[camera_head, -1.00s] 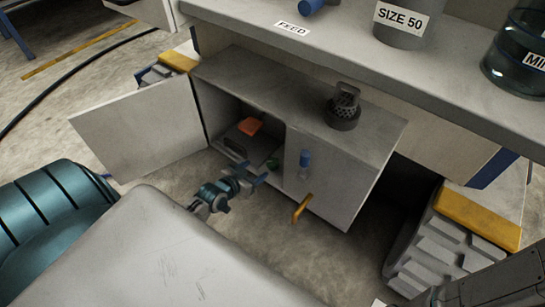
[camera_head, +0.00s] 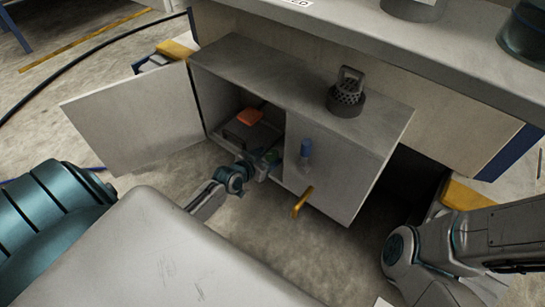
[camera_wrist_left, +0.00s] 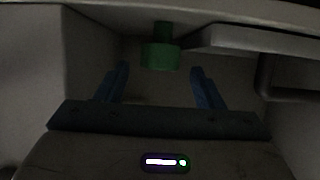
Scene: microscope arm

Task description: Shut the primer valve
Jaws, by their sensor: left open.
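A green valve knob (camera_head: 272,156) shows at the low front of the open cabinet, partly hidden by my left gripper. In the left wrist view the green knob (camera_wrist_left: 160,56) hangs ahead of the fingers, near the middle of the gap between them and apart from both. No label on it can be read. My left gripper (camera_head: 263,165) reaches into the cabinet opening. Its two blue fingers (camera_wrist_left: 160,82) are spread and empty. My right arm shows at the lower right, but its gripper is out of sight.
The cabinet's left door (camera_head: 135,120) stands wide open. Inside is a dark box with an orange part (camera_head: 249,116) on top.

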